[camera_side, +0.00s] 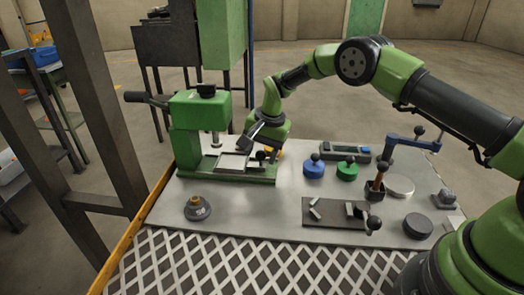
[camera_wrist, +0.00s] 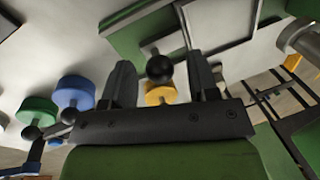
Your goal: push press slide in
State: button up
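The green press (camera_side: 200,125) stands at the left of the table in the side view, with a dark lever out to its left. Its slide, a light grey plate (camera_side: 232,163), lies on the green base to the right of the press head. The slide's black ball knob (camera_side: 261,156) is at its right end. The plate (camera_wrist: 220,22) and the knob (camera_wrist: 160,68) also show in the wrist view. My gripper (camera_side: 262,138) is low at the slide's right end. In the wrist view my gripper (camera_wrist: 163,72) is open, the knob between its fingers with gaps on both sides.
A yellow part (camera_wrist: 160,94) is close beside the knob. Blue (camera_side: 314,169) and green (camera_side: 347,170) round pieces with knobs stand to the right. A dark plate (camera_side: 335,212) with small metal pieces lies in front. A grey knobbed piece (camera_side: 197,208) stands front left.

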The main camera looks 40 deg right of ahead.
jog(key=shift+r, duration=0.1)
notch_tip(320, 180, up, 10)
jog(key=s+d, duration=0.1)
jog(key=shift+s+f, duration=0.2)
jog(key=shift+s, duration=0.1)
